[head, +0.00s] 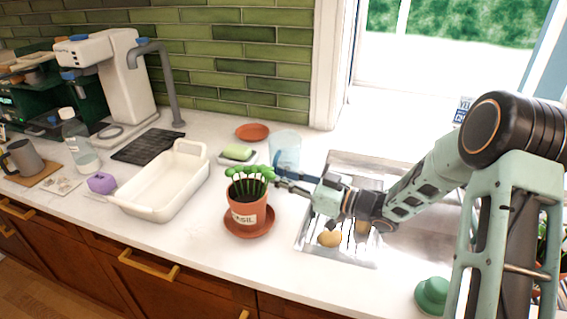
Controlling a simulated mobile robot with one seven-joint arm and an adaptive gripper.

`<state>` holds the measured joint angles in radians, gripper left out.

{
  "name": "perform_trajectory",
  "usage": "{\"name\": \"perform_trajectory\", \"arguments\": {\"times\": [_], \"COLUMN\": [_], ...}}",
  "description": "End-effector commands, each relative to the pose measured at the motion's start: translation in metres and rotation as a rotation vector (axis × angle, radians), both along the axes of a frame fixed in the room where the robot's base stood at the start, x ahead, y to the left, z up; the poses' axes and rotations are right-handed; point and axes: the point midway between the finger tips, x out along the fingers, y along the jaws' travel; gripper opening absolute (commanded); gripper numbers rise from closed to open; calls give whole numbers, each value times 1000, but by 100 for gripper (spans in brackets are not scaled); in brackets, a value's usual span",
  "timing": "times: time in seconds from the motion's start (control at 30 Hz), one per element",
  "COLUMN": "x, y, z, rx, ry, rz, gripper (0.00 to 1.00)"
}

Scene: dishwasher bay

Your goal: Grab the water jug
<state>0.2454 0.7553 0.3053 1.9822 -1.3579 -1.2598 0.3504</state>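A clear, pale-blue container (286,144), which looks like the water jug, stands upright on the counter near the back, left of the sink. The fingers overlap the jug's lower part in the picture. I cannot tell whether they touch it or how far apart they are. The potted basil hides part of the area near the fingertips.
The potted basil (247,214) stands on a saucer just in front of the fingertips. A green sponge (237,152) on a dish and a terracotta saucer (253,132) lie behind. The sink (313,238) is below my arm. A cream basin (158,204) and clear bottle (77,143) stand left.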

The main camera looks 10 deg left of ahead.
Motion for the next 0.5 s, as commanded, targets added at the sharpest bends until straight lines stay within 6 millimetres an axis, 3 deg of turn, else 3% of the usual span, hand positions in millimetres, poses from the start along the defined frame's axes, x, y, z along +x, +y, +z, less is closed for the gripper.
{"name": "perform_trajectory", "arguments": {"times": [0.1, 0.3, 0.5], "x": [4, 5, 5], "y": [13, 14, 14], "z": [0, 0, 0], "rx": [-1, -1, -1], "ry": [0, -1, -1], "rz": [1, -1, -1], "gripper": [18, 18, 0]}}
